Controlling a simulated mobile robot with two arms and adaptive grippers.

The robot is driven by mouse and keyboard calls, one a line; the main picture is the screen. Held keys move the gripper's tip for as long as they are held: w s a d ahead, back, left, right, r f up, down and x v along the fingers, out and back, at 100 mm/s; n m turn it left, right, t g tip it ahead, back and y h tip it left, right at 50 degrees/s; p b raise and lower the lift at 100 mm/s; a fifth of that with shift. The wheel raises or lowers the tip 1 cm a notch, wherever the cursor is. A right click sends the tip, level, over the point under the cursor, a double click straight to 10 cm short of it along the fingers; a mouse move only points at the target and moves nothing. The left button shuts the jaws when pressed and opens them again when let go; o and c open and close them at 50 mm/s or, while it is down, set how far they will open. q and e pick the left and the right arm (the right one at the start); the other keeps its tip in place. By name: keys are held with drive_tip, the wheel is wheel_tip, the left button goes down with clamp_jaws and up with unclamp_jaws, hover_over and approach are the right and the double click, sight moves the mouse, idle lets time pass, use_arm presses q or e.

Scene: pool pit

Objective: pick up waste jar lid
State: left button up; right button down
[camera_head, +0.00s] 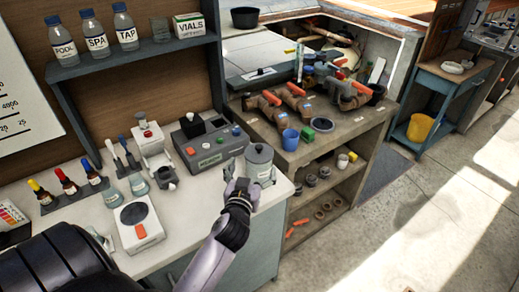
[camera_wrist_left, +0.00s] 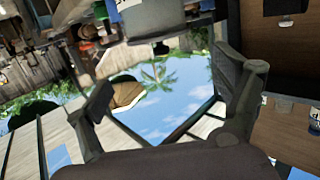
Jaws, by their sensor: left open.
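The waste jar (camera_head: 265,171) is a grey canister with a pale label, standing upright near the right end of the white counter. Its grey lid (camera_head: 259,152) sits on top and has a small knob. In the wrist view the scene is upside down: the jar (camera_wrist_left: 155,17) is at the top edge with the dark lid knob (camera_wrist_left: 161,47) pointing down. My left gripper (camera_head: 241,184) is open and empty, in front of and slightly left of the jar in the head view. Its spread fingers (camera_wrist_left: 165,72) frame the space just beyond the knob. My right gripper is not seen.
A grey control box (camera_head: 208,145) stands left of the jar. A small white scale (camera_head: 138,222), bottles and vials are farther left. A shelf of bottles (camera_head: 140,47) hangs behind. A lower bench (camera_head: 335,135) with pipe fittings and a blue cup (camera_head: 290,139) is right.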

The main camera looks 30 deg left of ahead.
sight(259, 151)
use_arm(q)
drive_tip(key=p+x, duration=0.1)
drive_tip(key=x, duration=0.4)
drive_tip(key=shift+w, duration=0.1)
drive_tip(key=shift+w+a, duration=0.25)
drive_tip(key=shift+w, duration=0.1)
drive_tip(key=shift+p+x, duration=1)
drive_tip(key=shift+x, duration=1.35)
drive_tip(key=shift+s+f, duration=0.1)
drive_tip(key=shift+f, duration=0.05)
drive_tip(key=shift+c, duration=0.2)
drive_tip(key=shift+s+d+f, duration=0.1)
drive_tip(key=shift+s+f, duration=0.05)
drive_tip(key=shift+s, duration=0.05)
drive_tip(key=c, duration=1.5)
